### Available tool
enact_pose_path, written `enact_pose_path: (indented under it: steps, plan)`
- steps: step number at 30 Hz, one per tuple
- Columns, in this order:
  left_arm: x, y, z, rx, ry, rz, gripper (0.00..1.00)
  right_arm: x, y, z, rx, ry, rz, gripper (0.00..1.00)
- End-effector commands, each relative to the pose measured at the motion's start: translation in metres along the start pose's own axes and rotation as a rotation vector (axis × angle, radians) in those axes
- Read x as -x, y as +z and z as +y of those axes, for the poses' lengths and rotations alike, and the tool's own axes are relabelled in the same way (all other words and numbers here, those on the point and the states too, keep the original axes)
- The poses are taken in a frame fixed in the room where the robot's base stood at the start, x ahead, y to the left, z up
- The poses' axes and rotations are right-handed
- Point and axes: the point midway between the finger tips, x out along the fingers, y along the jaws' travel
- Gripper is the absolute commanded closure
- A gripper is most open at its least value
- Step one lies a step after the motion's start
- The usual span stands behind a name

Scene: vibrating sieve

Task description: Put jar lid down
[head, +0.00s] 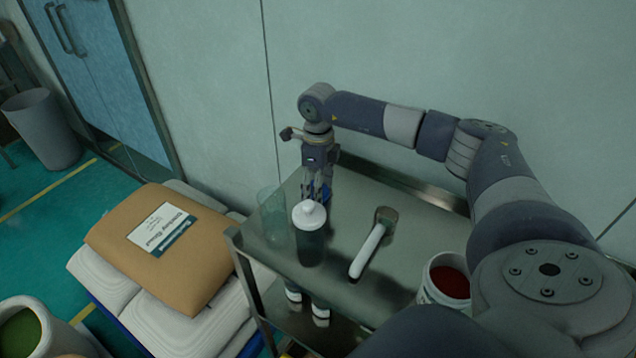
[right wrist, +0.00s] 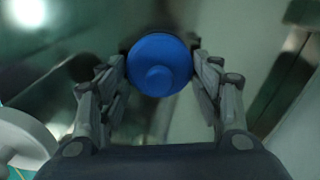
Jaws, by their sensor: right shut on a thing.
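The blue jar lid (right wrist: 160,65), round with a small knob, sits between the two fingers of my right gripper (right wrist: 161,72). The gripper is shut on it. In the head view only a bit of the blue lid (head: 326,194) shows beside the fingers of the right gripper (head: 317,192), which points down over the back of the metal cart top (head: 345,205). I cannot tell whether the lid touches the cart. A clear open jar (head: 272,212) stands to the left. A jar with a white domed lid (head: 309,214) stands in front of the gripper. My left gripper is not in view.
A white-handled scoop (head: 371,247) lies on the cart to the right. A white tub with red contents (head: 446,282) stands at the cart's right front. A brown sack (head: 165,245) lies on stacked white sacks left of the cart. The wall is close behind.

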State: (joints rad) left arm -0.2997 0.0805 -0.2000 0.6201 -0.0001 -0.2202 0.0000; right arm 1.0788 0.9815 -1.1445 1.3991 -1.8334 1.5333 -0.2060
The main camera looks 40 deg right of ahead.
Motion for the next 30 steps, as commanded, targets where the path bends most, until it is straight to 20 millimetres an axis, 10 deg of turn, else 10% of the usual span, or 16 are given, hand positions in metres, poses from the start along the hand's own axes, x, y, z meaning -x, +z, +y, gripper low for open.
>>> enact_pose_path:
  steps: [11,12,14,30]
  plan:
    - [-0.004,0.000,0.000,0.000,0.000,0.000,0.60,-0.006,0.000,0.000,0.000,0.000,-0.001,0.53]
    - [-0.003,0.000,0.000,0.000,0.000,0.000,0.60,-0.004,0.000,0.000,0.000,-0.001,-0.001,0.31]
    - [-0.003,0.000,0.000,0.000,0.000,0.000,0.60,-0.004,0.000,0.000,0.000,-0.001,-0.001,0.20]
    - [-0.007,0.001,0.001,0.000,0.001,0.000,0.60,0.011,0.001,-0.001,0.000,-0.003,-0.004,0.20]
